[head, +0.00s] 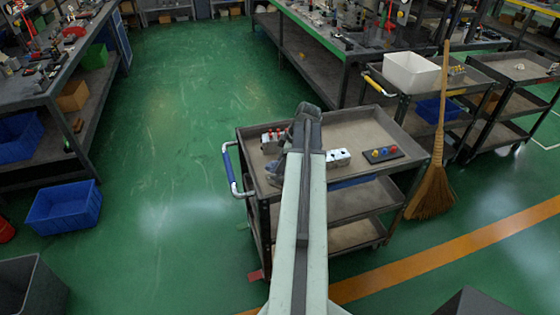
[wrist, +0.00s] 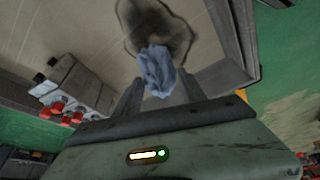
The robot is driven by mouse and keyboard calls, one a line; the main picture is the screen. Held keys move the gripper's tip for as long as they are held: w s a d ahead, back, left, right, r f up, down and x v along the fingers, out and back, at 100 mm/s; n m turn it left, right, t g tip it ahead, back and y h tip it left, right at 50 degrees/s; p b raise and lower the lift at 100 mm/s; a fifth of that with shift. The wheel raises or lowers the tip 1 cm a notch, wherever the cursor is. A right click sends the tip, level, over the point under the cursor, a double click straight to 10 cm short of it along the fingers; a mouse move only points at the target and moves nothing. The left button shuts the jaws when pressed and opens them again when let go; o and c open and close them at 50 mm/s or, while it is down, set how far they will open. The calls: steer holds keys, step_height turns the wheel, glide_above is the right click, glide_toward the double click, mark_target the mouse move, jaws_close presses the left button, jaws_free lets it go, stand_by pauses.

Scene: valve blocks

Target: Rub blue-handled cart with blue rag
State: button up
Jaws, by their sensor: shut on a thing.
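The blue-handled cart (head: 355,128) stands in front of me, with its blue handle (head: 228,165) on the left. Its grey top also shows in the wrist view (wrist: 90,30). A dark stain (wrist: 172,22) lies on that top, just beyond my fingers. My gripper (wrist: 158,90) is shut on the crumpled blue rag (wrist: 156,66), which overlaps the near part of the stain in the wrist view. I cannot tell whether the rag touches the top.
A valve block with red knobs (head: 271,139) sits left of my gripper, also in the wrist view (wrist: 68,88). A silver block (head: 338,158) and a dark plate with coloured knobs (head: 383,155) are to the right. A broom (head: 434,185) stands beside the cart.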

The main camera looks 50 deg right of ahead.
steer(key=shift+s+a+r, duration=0.1)
steer(key=shift+s+a, duration=0.65)
steer(key=shift+s, duration=0.25)
steer(key=shift+s+a+r, duration=0.1)
steer(key=shift+s+a, duration=0.65)
steer(key=shift+s, duration=0.3)
steer(key=shift+s+a+r, duration=0.1)
steer(key=shift+s+a, duration=0.65)
steer(key=shift+s, duration=0.25)
steer(key=shift+f, duration=0.1)
step_height(320, 180, up, 6)
steer(key=p, duration=0.6)
step_height(320, 180, up, 3)
steer(key=p, duration=0.3)
steer(key=shift+c, duration=0.2)
steer(key=shift+d, duration=0.1)
